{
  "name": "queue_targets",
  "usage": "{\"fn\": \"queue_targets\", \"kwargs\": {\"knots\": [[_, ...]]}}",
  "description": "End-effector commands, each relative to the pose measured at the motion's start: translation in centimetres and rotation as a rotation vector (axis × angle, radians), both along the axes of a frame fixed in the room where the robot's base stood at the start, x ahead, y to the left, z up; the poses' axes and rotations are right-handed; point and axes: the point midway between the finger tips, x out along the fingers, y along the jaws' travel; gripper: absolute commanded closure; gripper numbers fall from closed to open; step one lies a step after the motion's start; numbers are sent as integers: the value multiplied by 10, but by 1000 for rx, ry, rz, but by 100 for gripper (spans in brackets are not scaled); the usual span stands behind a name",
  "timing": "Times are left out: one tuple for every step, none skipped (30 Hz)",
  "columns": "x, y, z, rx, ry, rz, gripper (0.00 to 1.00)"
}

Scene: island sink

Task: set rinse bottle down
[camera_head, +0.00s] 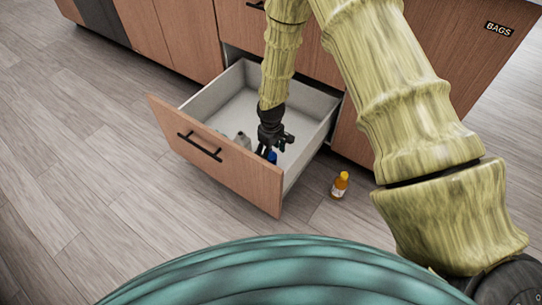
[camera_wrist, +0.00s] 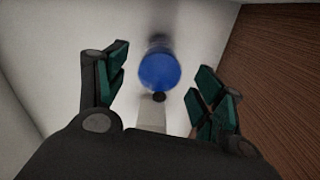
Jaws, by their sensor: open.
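My gripper (camera_head: 274,143) reaches down into an open drawer (camera_head: 305,108), near its front panel. Its fingers are spread open. A blue round-topped thing, likely the rinse bottle (camera_wrist: 159,71), lies between and beyond the fingertips in the wrist view, with a gap on both sides. A bit of blue (camera_head: 272,157) also shows just under my gripper in the head view. Most of the bottle is hidden there, and I cannot tell fully whether it is upright.
A grey bottle (camera_head: 243,140) is in the drawer left of my gripper; a pale shape (camera_wrist: 152,113) shows near the blue top. An orange-yellow bottle (camera_head: 340,185) stands on the floor right of the drawer. The drawer's wooden front (camera_wrist: 268,75) is close to my right finger.

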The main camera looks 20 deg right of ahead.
Motion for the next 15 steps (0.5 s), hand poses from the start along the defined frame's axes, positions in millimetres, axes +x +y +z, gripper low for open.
{"fn": "queue_targets", "kwargs": {"knots": [[1, 0, 15, 0, -1, 0, 32], [1, 0, 20, 0, -2, 0, 32], [0, 0, 27, 0, -1, 0, 32], [1, 0, 32, 0, -1, -1, 32], [1, 0, 37, 0, -1, -1, 32], [1, 0, 43, 0, -1, -1, 32], [0, 0, 47, 0, 0, -1, 32], [0, 0, 50, 0, 0, -1, 32], [0, 0, 54, 0, 0, -1, 32], [0, 0, 57, 0, 0, -1, 32], [0, 0, 60, 0, 0, -1, 32], [0, 0, 63, 0, 0, -1, 32], [0, 0, 64, 0, -1, -1, 32], [0, 0, 66, 0, 0, -1, 32], [0, 0, 67, 0, 0, -1, 32]]}}
